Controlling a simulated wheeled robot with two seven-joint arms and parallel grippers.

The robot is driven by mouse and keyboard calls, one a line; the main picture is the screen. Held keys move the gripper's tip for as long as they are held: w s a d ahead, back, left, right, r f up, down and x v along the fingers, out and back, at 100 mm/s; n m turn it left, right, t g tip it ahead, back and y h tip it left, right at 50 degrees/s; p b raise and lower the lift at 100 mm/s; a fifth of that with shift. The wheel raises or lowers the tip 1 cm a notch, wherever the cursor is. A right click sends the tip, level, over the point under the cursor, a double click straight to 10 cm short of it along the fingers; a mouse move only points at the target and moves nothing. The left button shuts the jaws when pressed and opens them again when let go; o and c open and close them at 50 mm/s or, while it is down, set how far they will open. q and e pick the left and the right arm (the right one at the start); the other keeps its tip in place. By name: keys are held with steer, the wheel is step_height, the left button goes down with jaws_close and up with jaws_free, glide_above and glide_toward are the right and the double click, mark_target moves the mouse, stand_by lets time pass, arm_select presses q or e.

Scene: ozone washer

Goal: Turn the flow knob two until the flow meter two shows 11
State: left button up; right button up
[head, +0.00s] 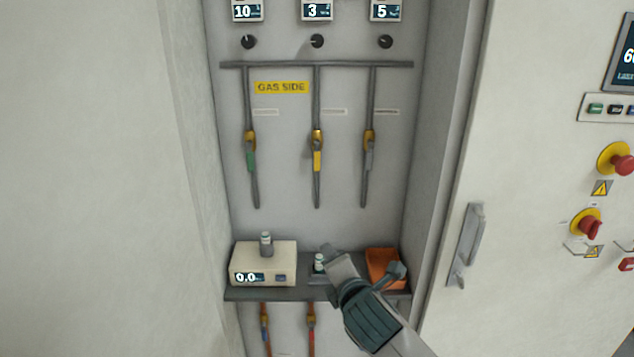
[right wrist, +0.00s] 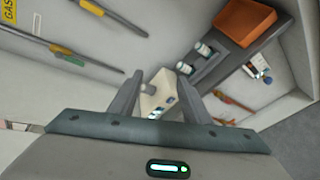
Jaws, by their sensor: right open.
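Three flow meters hang in a row at the top of the panel. The left meter (head: 246,11) reads 10, the middle meter (head: 317,11) reads 3 and the right meter (head: 385,11) reads 5. Under them are the left knob (head: 249,42), the middle knob (head: 317,41) and the right knob (head: 385,42). The middle pair is second in the row. My right gripper (head: 362,262) is open and empty, in front of the shelf and well below the knobs. It also shows open in the right wrist view (right wrist: 163,88). My left gripper is not in view.
A shelf (head: 250,295) holds a cream box (head: 285,255) reading 0.0, small vials (head: 319,262) and an orange bin (head: 380,258). Pipes with a green valve (head: 251,158), a yellow valve (head: 317,158) and a grey valve (head: 369,155) run below the knobs. A cabinet door stands right.

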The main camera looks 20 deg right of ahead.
mark_target(317, 42)
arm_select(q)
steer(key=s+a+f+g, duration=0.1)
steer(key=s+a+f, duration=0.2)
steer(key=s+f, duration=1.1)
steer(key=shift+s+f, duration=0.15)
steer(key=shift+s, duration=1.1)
arm_select(e)
steer(key=w+r+n+t, duration=0.2)
steer(key=r+n, duration=0.3)
steer(key=r, duration=0.7)
steer(key=w+d+r+n+t+h, duration=0.1)
steer(key=w+r+n+t, duration=0.2)
steer(key=r, duration=0.9)
steer(key=w+r+n+t, duration=0.3)
steer(key=r+n, duration=0.5)
steer(key=r, duration=0.5)
steer(key=shift+w+d+h, duration=0.3)
steer(key=shift+w+d, duration=0.05)
steer(key=shift+w, duration=0.3)
steer(key=shift+w, duration=0.1)
steer(key=p+x, duration=0.7)
steer(key=x, duration=0.9)
steer(key=shift+r+p, duration=0.25)
steer(key=shift+p, duration=0.1)
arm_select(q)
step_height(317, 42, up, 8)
arm_select(e)
steer(key=shift+w+r, duration=0.1)
steer(key=shift+w, duration=0.45)
steer(key=c, duration=1)
